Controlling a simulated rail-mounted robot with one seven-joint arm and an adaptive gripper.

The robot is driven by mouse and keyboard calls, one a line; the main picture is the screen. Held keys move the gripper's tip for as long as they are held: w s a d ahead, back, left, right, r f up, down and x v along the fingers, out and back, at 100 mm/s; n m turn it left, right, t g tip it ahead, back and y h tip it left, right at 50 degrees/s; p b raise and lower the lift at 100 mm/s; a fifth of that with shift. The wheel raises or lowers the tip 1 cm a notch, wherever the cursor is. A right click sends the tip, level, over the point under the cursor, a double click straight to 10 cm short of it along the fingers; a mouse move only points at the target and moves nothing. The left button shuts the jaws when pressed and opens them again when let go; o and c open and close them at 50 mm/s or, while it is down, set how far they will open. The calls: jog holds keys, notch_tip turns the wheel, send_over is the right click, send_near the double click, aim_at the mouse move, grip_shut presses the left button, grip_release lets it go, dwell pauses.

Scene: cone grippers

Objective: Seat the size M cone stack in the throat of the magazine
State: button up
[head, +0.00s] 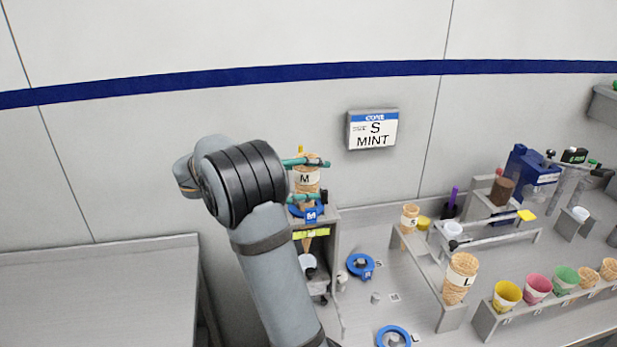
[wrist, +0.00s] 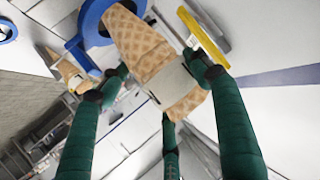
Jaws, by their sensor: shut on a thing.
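The size M cone stack (head: 307,184), waffle-coloured with a white band marked M, is held over the magazine (head: 331,215), a grey stand at the wall. My gripper (head: 306,177) has green fingers shut around the stack. In the wrist view the fingers of my gripper (wrist: 165,85) surround the stack (wrist: 140,45), whose narrow end points at the blue ring (wrist: 90,22). The blue ring marked M (head: 311,214) sits on top of the magazine, just below the stack. The narrow end overlaps the ring; how deep it is in the throat I cannot tell.
A cone marked S (head: 409,219) and a larger one marked L (head: 461,278) stand in a grey rack to the right. Loose blue rings (head: 361,265) lie on the counter. Coloured cups (head: 507,295) line a front rack.

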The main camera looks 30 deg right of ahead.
dwell(0.3)
jog(key=o, duration=0.9)
jog(key=shift+c, duration=0.2)
jog(key=shift+o, duration=0.5)
jog(key=v, duration=1.2)
jog(key=shift+d, duration=0.1)
